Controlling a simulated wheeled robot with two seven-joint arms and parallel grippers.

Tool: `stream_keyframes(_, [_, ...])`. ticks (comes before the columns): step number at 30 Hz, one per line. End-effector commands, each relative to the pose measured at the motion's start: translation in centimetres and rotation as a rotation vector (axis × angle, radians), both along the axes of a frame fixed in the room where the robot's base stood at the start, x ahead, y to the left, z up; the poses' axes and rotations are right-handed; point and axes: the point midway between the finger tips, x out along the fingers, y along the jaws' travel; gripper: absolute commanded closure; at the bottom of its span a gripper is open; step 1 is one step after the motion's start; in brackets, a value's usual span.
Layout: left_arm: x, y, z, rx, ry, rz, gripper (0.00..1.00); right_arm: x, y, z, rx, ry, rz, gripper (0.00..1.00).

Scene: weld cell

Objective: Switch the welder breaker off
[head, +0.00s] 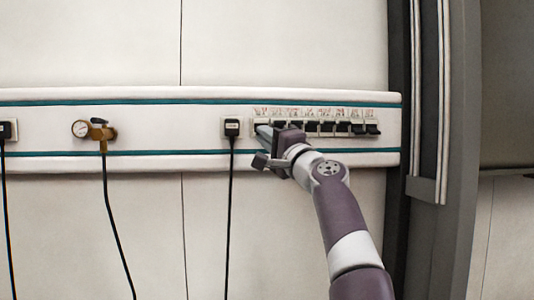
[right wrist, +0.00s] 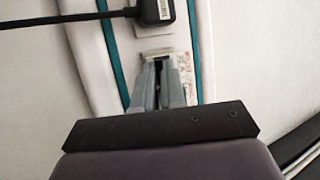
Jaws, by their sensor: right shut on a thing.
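A row of several black breaker switches (head: 342,128) sits on the white wall rail, with small printed labels above them. My right gripper (head: 262,132) is at the left end of this row and covers part of the switches there. In the right wrist view the fingers of my right gripper (right wrist: 161,68) reach the panel and are close together, shut on a breaker switch. The fingers hide most of that switch, and I cannot read its label. My left gripper is in neither view.
A black plug (head: 232,128) with a hanging cable is just left of the breakers; it also shows in the right wrist view (right wrist: 156,10). A brass valve with a gauge (head: 95,130) is farther left. A dark upright frame (head: 399,220) stands to the right.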

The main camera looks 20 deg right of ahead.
Motion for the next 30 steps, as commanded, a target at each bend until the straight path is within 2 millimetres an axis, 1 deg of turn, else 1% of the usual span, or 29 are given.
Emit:
stream_keyframes(1, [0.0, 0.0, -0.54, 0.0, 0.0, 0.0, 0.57, 0.15, -0.01, -0.52, -0.003, -0.005, 0.002, 1.0])
stream_keyframes(4, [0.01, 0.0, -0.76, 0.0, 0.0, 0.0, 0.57, 0.19, -0.03, -0.46, -0.006, -0.019, 0.002, 1.0])
stream_keyframes(17, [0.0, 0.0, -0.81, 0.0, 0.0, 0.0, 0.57, 0.27, -0.05, -0.44, -0.008, -0.023, 0.002, 1.0])
stream_keyframes(18, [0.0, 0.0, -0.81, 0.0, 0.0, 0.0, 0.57, 0.27, -0.05, -0.45, -0.008, -0.023, 0.002, 0.8])
stream_keyframes(19, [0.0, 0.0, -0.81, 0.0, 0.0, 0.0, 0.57, 0.27, -0.05, -0.45, -0.008, -0.023, 0.002, 0.7])
stream_keyframes(20, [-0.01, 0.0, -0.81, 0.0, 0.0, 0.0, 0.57, 0.26, -0.05, -0.43, -0.008, -0.023, 0.001, 0.64])
stream_keyframes(27, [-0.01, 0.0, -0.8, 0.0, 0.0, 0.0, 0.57, 0.18, -0.05, -0.3, -0.008, -0.026, 0.001, 0.64])
stream_keyframes(30, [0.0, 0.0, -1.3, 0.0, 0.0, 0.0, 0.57, -0.1, -0.11, -0.61, -0.007, -0.026, 0.0, 0.64])
